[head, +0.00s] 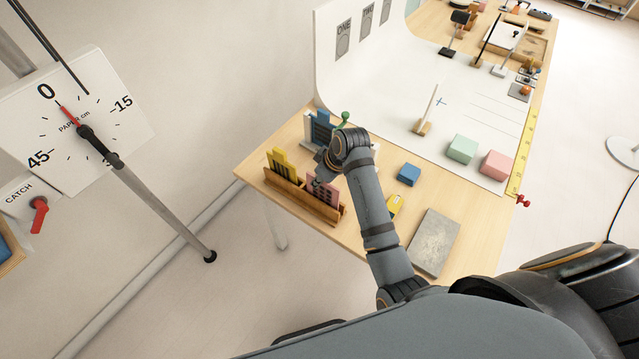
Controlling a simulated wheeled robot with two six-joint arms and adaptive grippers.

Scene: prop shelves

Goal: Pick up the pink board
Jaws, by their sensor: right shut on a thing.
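The pink board (325,193) stands in a wooden rack (300,197) at the near left of the table, in the head view. A yellow board (281,165) stands to its left in the same rack. My right gripper (322,177) reaches down to the top of the pink board and is shut on it. The fingers are small and partly hidden by my wrist. The lower part of the board is hidden by the rack's front wall. My left gripper is not in view.
A blue board (320,127) stands behind the gripper. A blue block (409,174), a yellow object (395,206) and a grey slab (434,243) lie right of my arm. Green (462,149) and pink (496,165) cubes sit on the white sheet.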

